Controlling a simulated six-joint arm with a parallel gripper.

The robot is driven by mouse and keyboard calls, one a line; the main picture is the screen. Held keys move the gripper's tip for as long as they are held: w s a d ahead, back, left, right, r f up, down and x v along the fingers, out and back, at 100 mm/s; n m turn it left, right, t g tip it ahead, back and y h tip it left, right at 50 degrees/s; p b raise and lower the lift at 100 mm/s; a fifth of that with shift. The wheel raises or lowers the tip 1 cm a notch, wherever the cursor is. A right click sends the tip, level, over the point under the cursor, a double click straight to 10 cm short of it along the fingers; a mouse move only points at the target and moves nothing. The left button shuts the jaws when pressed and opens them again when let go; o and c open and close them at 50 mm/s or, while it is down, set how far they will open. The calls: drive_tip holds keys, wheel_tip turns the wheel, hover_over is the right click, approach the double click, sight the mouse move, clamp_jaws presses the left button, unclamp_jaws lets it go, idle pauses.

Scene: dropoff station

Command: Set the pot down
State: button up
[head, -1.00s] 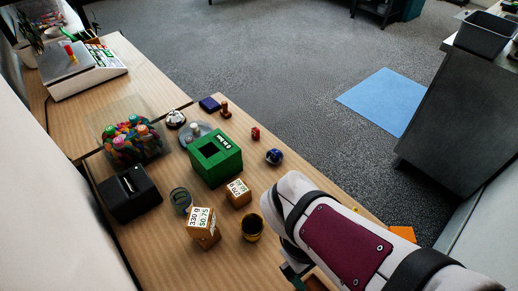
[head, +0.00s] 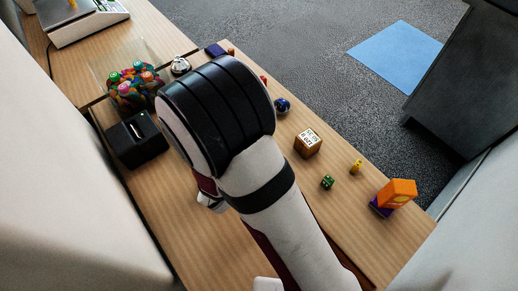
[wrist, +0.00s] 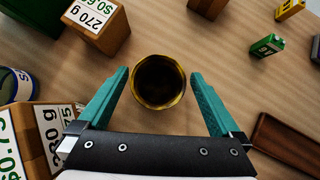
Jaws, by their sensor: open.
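The pot (wrist: 158,82) is a small round vessel with a dark inside and a yellowish rim. It stands upright on the wooden table in the wrist view. My gripper (wrist: 160,76) is open, with one teal finger on each side of the pot. Gaps show between the fingers and the pot's rim. In the head view my arm covers the pot and the gripper.
In the wrist view, a 270 g box (wrist: 97,28) and a 330 g box (wrist: 38,145) stand left of the pot. A brown tray-like piece (wrist: 288,146) lies at right. The head view shows an orange box (head: 398,192) and a black device (head: 136,140).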

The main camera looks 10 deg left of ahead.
drive_tip(key=x, duration=0.3)
drive_tip(key=shift+w+f, duration=0.2)
drive_tip(key=c, duration=1.3)
drive_tip(key=shift+r, duration=0.15)
drive_tip(key=shift+c, duration=0.2)
